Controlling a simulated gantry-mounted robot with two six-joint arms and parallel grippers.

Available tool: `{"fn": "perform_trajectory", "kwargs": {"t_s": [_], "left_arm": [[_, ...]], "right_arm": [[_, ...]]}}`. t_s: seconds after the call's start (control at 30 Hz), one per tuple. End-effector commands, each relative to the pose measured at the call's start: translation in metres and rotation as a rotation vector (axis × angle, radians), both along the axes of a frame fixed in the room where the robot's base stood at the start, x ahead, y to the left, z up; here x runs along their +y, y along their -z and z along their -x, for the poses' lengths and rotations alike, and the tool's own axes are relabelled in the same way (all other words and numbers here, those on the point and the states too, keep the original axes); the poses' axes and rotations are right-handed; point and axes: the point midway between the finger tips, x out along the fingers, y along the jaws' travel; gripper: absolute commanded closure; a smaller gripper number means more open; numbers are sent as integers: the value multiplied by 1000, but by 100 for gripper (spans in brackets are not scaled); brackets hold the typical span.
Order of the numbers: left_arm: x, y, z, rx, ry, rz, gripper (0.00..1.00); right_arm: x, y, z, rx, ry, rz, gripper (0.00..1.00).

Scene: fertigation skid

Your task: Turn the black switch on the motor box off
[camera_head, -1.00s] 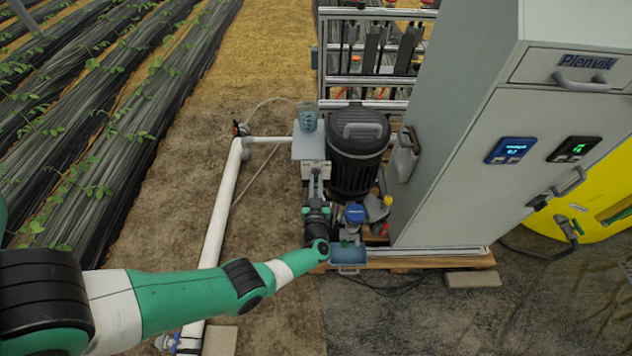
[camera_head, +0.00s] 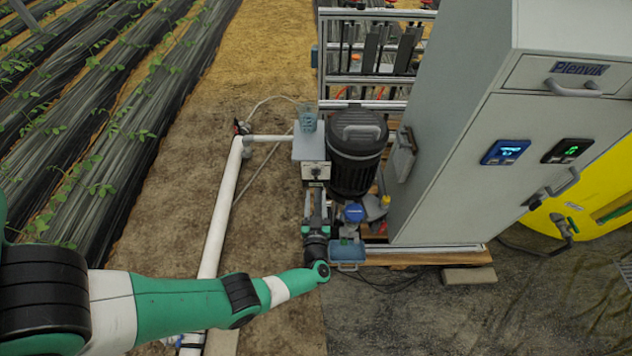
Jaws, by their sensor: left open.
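The motor box (camera_head: 309,149) is a small grey box on the left side of the black motor (camera_head: 357,162). Its pale front plate carries a small dark switch (camera_head: 316,171); its exact setting is too small to tell. A clear cup-like item stands on top of the box. My left gripper (camera_head: 314,196) is open and empty, pointing away from me at the box. Its fingertips are just below and in front of the switch plate, apart from it. My right gripper is not in view.
A tall grey cabinet (camera_head: 452,150) with two displays stands to the right of the motor. A white pipe (camera_head: 226,200) runs along the ground at left. A blue-capped part (camera_head: 354,213) and a blue tray (camera_head: 347,251) sit close to the right of my left gripper.

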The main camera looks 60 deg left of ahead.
Motion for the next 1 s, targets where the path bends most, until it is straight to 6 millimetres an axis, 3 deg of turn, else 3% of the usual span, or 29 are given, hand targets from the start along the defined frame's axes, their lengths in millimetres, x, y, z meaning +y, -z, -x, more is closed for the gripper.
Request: {"fn": "perform_trajectory", "kwargs": {"t_s": [0.1,0.3,0.9,1.0], "left_arm": [[-26,-4,12,2,6,-1,55],[-48,-1,23,1,2,0,55],[-50,-1,24,0,0,0,55],[-49,-16,17,-17,-3,1,55]], "right_arm": [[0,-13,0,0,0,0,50],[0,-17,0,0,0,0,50],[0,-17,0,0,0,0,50],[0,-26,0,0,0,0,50]]}}
